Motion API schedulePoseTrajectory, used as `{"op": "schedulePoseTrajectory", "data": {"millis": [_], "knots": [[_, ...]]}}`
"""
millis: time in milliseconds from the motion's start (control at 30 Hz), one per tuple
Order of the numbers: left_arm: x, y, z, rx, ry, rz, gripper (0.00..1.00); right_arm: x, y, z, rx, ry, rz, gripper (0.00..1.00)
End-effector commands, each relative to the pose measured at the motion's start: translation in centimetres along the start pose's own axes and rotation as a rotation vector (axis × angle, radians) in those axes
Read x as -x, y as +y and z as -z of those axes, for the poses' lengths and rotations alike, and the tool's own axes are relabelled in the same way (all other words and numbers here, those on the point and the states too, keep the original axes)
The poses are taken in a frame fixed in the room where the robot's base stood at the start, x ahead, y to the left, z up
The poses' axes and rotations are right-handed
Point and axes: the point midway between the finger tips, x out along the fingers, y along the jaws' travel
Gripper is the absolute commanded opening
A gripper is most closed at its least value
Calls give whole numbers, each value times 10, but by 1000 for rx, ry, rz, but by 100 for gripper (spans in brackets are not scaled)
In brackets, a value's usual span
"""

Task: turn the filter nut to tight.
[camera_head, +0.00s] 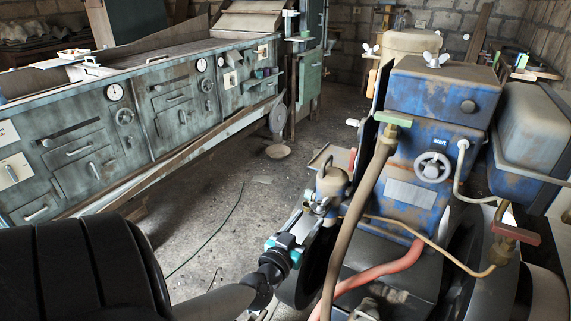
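A small tan-grey metal fitting (331,181), which looks like the filter, sits at the left side of the blue engine (422,175). My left gripper (316,208) reaches up from the bottom of the head view to the lower part of this fitting. Its fingertips overlap small metal parts there. I cannot tell whether they touch or grip the nut, and the nut itself is not clear to see. Whether the fingers are open or shut is too small to tell. My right gripper is not in view.
A brown hose (357,215) runs down close to the right of the fitting. A red hose (378,272) and a thin yellow pipe (440,249) cross the engine lower down. A green workbench (150,110) stands at left; the floor (222,195) between is mostly clear.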

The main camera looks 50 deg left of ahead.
Motion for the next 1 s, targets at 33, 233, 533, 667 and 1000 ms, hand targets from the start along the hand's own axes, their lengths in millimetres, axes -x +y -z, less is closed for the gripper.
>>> {"op": "schedulePoseTrajectory", "data": {"millis": [33,233,533,667,1000], "knots": [[10,0,0,1,-4,-1,57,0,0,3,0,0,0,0],[46,0,0,1,-3,-1,57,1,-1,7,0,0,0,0],[88,0,0,1,0,-1,57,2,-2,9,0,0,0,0],[95,0,0,2,1,-1,57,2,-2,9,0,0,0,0],[98,0,0,1,2,-1,58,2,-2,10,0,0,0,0]]}}
